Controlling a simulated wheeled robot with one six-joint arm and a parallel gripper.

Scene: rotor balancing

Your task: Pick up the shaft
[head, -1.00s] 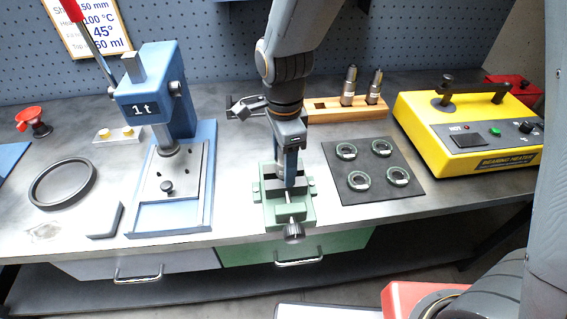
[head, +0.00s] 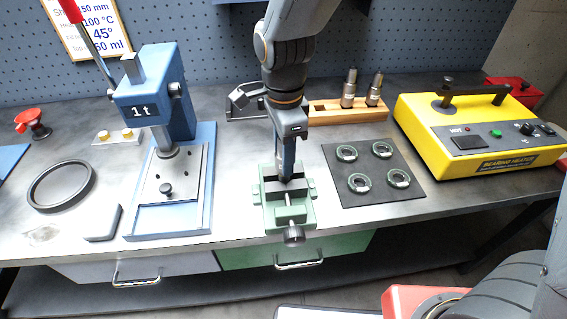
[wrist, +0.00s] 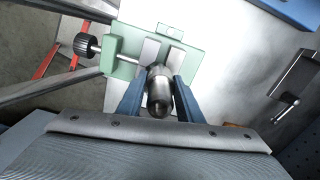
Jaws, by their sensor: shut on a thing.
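The shaft (wrist: 158,92) is a short grey metal cylinder with a rounded end, seen almost end-on in the wrist view. My gripper (wrist: 158,98) has its two blue fingers on either side of it and is shut on it. The shaft stands over the green vise (wrist: 185,48); whether its far end is still between the jaws is hidden. In the head view my gripper (head: 284,172) points down over the vise (head: 289,212), and its fingers mostly cover the shaft.
A blue press (head: 160,110) stands left of the vise. A black mat (head: 372,196) with several bearing rings lies to the right, beside a yellow bearing heater (head: 470,125). A wooden block (head: 325,112) holding two metal tools stands behind. A black ring (head: 40,202) lies far left.

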